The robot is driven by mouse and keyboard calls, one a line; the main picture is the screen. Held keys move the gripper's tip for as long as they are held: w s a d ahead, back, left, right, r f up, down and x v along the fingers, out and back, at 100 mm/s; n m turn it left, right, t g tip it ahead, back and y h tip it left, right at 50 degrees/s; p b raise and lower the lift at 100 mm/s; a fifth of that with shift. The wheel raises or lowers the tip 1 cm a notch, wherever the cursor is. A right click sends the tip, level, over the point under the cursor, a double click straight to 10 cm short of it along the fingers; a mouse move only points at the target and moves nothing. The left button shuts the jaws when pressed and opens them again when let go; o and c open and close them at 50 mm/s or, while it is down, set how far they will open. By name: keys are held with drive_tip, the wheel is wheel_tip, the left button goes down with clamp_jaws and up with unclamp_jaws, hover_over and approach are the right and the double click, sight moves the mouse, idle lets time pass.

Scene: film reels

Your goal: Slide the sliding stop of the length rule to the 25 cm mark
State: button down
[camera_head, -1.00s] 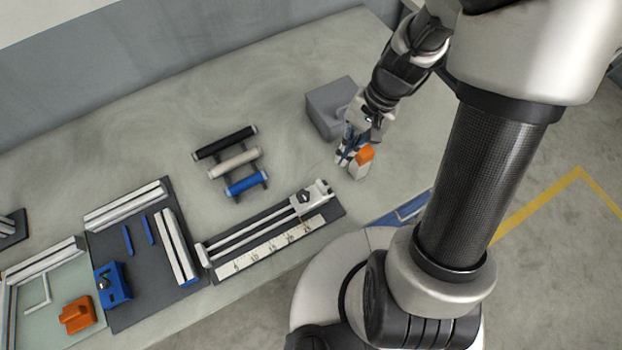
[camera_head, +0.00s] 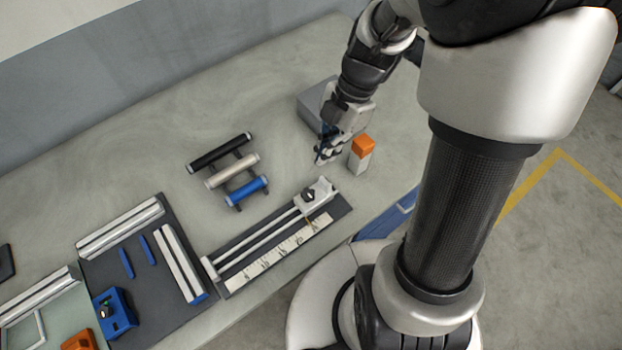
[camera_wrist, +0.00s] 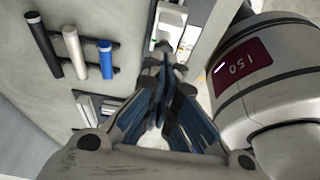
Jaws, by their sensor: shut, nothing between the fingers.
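The length rule (camera_head: 232,284) lies on the table, a dark base with two rails and a pale printed scale (camera_head: 280,252). Its sliding stop (camera_head: 313,197), a light block with a dark knob, sits at the right end of the rails. The stop also shows in the wrist view (camera_wrist: 168,22), just beyond the fingertips. The scale's numbers are too small to read. My gripper (camera_head: 323,158) is shut and empty, above the table a little beyond the stop. In the wrist view its blue-lined fingers (camera_wrist: 163,72) are together and apart from the stop.
A white block with an orange top (camera_head: 361,154) stands just right of my gripper. A grey box (camera_head: 314,108) is behind it. A rack with black, cream and blue rolls (camera_head: 246,190) lies left. A dark board with rails (camera_head: 150,262) is farther left.

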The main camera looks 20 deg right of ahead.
sight(311, 189)
drive_tip(key=b+x, duration=0.3)
drive_tip(key=x, duration=0.7)
drive_tip(key=shift+d, duration=0.1)
drive_tip(key=shift+w+d+f+b, duration=0.15)
drive_tip(key=shift+d+b, duration=0.1)
drive_tip(key=shift+b, duration=0.3)
drive_tip(key=shift+d, duration=0.3)
drive_tip(key=shift+r, duration=0.25)
